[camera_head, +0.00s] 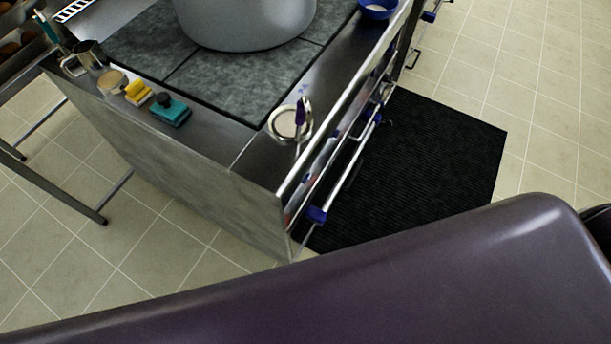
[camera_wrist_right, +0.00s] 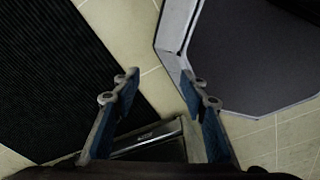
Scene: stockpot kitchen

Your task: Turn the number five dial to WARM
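The stove (camera_head: 262,190) stands at the upper middle of the head view, seen from above at a corner. Its front faces right and is seen very steeply, with a bright rail (camera_head: 345,172) that has blue end pieces. No numbered dial or WARM mark can be made out, so I cannot tell where the number five dial points. My right gripper (camera_wrist_right: 160,92) shows in the right wrist view with its two fingers apart and nothing between them. It hangs over the floor, clear of the stove front. My left gripper is in neither view.
A large pot (camera_head: 245,22) stands on the dark stove top. A spoon rest (camera_head: 285,124), a teal brush (camera_head: 171,111), a yellow sponge (camera_head: 137,92) and a blue bowl (camera_head: 377,10) sit along its edges. A black mat (camera_head: 440,150) covers the floor before the stove. Tiled floor lies around.

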